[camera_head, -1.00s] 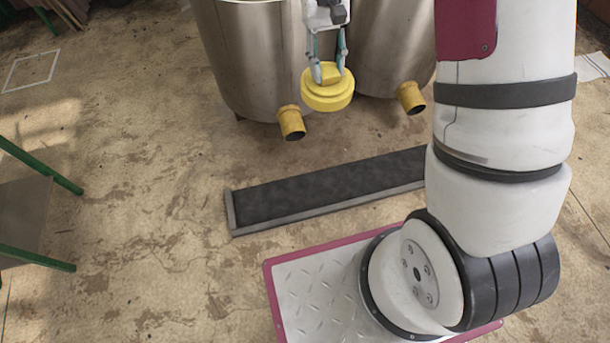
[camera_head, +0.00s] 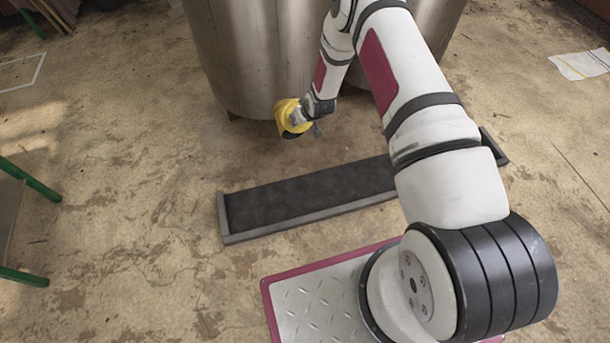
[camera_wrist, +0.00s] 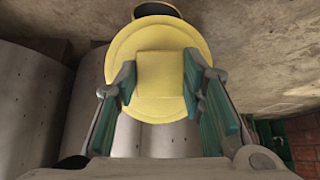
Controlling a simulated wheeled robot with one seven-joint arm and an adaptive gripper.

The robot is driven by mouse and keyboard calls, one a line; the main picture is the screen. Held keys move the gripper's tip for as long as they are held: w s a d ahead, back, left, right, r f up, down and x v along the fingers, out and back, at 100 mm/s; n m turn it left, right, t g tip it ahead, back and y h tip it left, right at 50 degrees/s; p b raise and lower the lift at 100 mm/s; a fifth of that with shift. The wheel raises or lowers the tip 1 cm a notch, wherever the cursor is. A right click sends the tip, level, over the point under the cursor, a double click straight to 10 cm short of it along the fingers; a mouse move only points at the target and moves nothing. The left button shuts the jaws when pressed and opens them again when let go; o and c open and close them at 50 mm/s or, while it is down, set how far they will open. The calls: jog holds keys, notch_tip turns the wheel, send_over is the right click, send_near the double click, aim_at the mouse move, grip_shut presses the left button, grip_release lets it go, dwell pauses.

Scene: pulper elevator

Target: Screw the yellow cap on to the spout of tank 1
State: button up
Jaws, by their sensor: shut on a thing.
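My gripper (camera_head: 309,112) is shut on the yellow cap (camera_head: 288,121). In the wrist view, my gripper (camera_wrist: 164,88) has its fingers on either side of the square grip of the cap (camera_wrist: 124,52), and the round disc faces the camera. A yellow spout (camera_wrist: 156,9) with a dark opening shows just past the cap's upper rim, out of line with the cap's middle. In the head view the cap is low in front of the left steel tank (camera_head: 245,55); spout and cap cannot be told apart there. I cannot tell which tank is tank 1.
A second steel tank (camera_head: 437,30) stands to the right, partly behind my arm; its spout is hidden. A low dark trough with a grey edge (camera_head: 228,218) lies on the floor below the gripper. The concrete floor on the left is mostly clear.

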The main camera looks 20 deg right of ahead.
jog(key=s+f+t+b, duration=0.2)
jog(key=f+b, duration=0.1)
jog(key=f, duration=0.4)
jog(key=s+f+t+b, duration=0.2)
jog(key=f+t+b, duration=0.1)
jog(key=f, duration=0.5)
jog(key=s+f+m+t+b, duration=0.1)
jog(key=s+f+t+b, duration=0.2)
jog(key=f+b, duration=0.2)
notch_tip(320, 180, down, 3)
jog(key=shift+a+f, duration=0.2)
jog(key=shift+a, duration=0.15)
jog(key=shift+s, duration=0.2)
jog(key=w+r+b, duration=0.1)
jog(key=w+b, duration=0.1)
jog(key=w, duration=0.8)
jog(key=shift+r, duration=0.15)
jog(key=shift+w+r+h, duration=0.15)
jog(key=shift+w, duration=0.65)
jog(key=shift+w+r+h, duration=0.1)
jog(key=shift+w+h, duration=0.05)
jog(key=shift+w, duration=0.6)
dwell(1.1)
dwell(0.3)
